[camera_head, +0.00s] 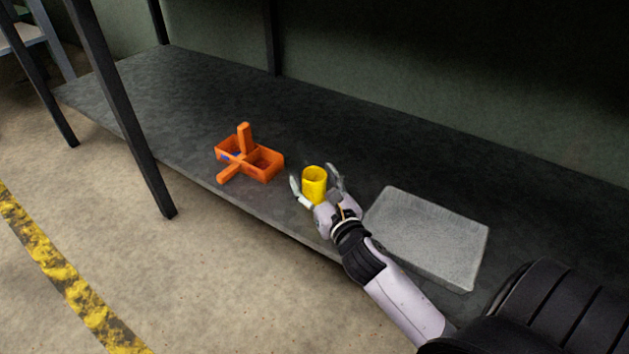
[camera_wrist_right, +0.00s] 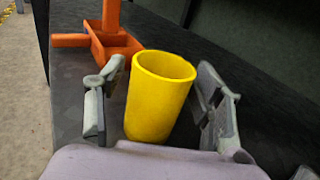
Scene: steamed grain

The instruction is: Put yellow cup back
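The yellow cup (camera_head: 314,184) stands upright on the dark shelf (camera_head: 190,95), near its front edge. My right gripper (camera_head: 317,178) is open with one finger on each side of the cup. In the right wrist view the cup (camera_wrist_right: 157,97) sits between the two spread fingers (camera_wrist_right: 160,105), with a gap visible on the right side; on the left the finger is close to it, and I cannot tell whether it touches. The cup looks empty inside. My left gripper is not in view.
A grey flat slab (camera_head: 428,235) lies to the right. Dark posts (camera_head: 125,110) rise at the shelf's front left.

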